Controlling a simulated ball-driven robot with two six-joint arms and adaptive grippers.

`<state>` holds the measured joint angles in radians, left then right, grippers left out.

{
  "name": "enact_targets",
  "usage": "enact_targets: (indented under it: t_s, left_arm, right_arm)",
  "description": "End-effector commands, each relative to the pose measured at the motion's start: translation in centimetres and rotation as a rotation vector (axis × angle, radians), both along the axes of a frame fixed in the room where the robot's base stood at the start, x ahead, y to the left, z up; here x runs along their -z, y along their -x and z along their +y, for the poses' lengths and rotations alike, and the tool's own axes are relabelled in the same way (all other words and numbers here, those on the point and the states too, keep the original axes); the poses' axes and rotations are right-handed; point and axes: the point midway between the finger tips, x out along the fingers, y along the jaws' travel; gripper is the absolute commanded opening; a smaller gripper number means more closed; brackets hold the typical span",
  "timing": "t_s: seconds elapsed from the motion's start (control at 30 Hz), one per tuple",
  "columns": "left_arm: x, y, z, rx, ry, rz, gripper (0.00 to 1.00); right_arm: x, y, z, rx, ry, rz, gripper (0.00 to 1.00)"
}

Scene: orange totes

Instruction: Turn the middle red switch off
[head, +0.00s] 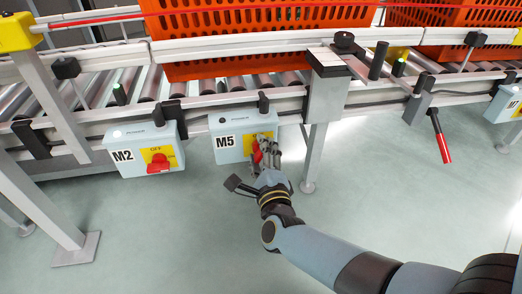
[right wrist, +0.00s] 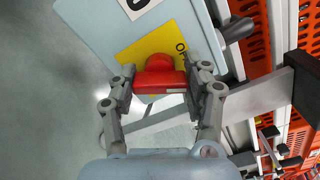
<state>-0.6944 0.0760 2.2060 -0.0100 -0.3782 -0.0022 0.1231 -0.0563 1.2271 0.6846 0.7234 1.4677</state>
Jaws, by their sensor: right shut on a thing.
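The middle red switch (head: 257,155) sits on the front of the light blue box marked M5 (head: 228,124). My right gripper (head: 266,150) is at this switch, coming from below right. In the right wrist view the red switch (right wrist: 160,74) lies between the two grey fingers, and my right gripper (right wrist: 160,88) is shut on it. The yellow plate (right wrist: 145,47) behind it shows part of a word, the rest hidden. Another red switch (head: 158,167) is on the M2 box (head: 125,140) to the left, with OFF readable above it. My left gripper is not in view.
Orange totes (head: 260,18) stand on the roller conveyor above the boxes. A metal post (head: 318,130) stands just right of the M5 box. A red-handled lever (head: 441,140) hangs farther right, and another blue box (head: 506,104) is at the right edge. The floor in front is clear.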

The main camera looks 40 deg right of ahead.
Motion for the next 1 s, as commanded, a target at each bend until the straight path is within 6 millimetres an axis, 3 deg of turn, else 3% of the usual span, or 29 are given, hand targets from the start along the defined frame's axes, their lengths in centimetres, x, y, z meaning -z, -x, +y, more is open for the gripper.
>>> enact_targets:
  t_s: [0.5, 1.0]
  left_arm:
    - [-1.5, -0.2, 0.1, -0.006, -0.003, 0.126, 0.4]
    - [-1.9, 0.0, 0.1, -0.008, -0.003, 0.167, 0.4]
  right_arm:
    - [0.0, 0.0, 0.1, -0.002, 0.361, 0.174, 0.16]
    - [0.2, 0.0, 0.2, -0.003, 0.471, 0.228, 0.16]
